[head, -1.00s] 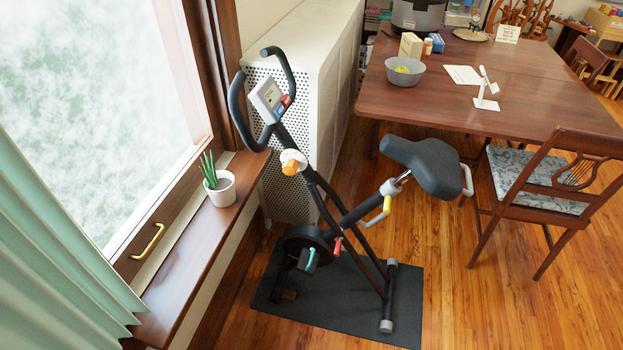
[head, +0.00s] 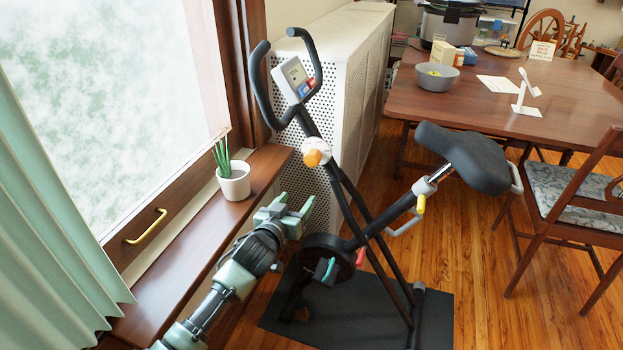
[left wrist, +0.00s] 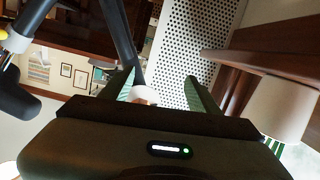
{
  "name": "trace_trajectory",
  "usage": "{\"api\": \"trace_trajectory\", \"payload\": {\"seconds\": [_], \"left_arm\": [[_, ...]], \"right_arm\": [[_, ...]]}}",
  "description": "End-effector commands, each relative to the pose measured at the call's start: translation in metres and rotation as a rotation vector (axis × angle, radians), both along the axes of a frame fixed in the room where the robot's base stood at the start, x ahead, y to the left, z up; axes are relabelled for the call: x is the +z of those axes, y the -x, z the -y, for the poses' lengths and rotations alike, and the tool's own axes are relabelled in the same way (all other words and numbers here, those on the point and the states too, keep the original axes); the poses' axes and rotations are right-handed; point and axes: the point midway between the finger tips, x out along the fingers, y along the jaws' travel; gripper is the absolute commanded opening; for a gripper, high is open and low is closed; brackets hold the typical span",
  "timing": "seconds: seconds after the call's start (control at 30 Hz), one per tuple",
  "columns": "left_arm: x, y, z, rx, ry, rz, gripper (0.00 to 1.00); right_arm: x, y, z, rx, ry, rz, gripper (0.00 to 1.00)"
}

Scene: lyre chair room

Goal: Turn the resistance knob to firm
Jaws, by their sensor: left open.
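The exercise bike stands on a dark mat (head: 430,318) beside the window sill. Its resistance knob (head: 314,158) is orange with a white collar and sits on the black front post. I cannot read any marking on it. My left gripper (head: 296,204) is open and empty, below and left of the knob, apart from it, its fingers pointing up and right. In the left wrist view, my left gripper (left wrist: 157,84) has a white rounded part, probably the knob's collar, partly showing between its fingers. My right gripper is not in view.
A potted plant (head: 234,181) stands on the wooden sill (head: 190,250) close to my left arm. A perforated white radiator cover (head: 345,60) is behind the bike. The handlebars (head: 262,85) rise above the knob, and the saddle (head: 462,158) is to the right.

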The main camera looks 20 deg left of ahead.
Motion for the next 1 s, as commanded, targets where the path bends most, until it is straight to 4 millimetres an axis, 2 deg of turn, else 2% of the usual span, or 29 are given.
{"api": "trace_trajectory", "payload": {"seconds": [0.1, 0.2, 0.27, 0.37, 0.73, 1.0], "left_arm": [[0.048, -0.008, 0.006, -0.012, 0.033, 0.118, 0.61], [0.073, -0.009, 0.010, -0.017, 0.049, 0.165, 0.61], [0.080, -0.010, 0.010, -0.019, 0.053, 0.177, 0.61], [0.083, -0.019, 0.011, -0.020, 0.054, 0.181, 0.61], [0.082, -0.075, 0.015, -0.020, 0.054, 0.179, 0.61], [0.082, -0.087, 0.015, -0.019, 0.054, 0.177, 0.61]], "right_arm": [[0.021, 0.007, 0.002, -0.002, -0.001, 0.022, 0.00], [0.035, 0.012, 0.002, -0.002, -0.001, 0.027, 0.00], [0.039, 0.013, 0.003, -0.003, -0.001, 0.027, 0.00], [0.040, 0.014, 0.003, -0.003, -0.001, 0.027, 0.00], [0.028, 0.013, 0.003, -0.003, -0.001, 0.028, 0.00], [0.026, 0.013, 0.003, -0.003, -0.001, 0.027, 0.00]]}}
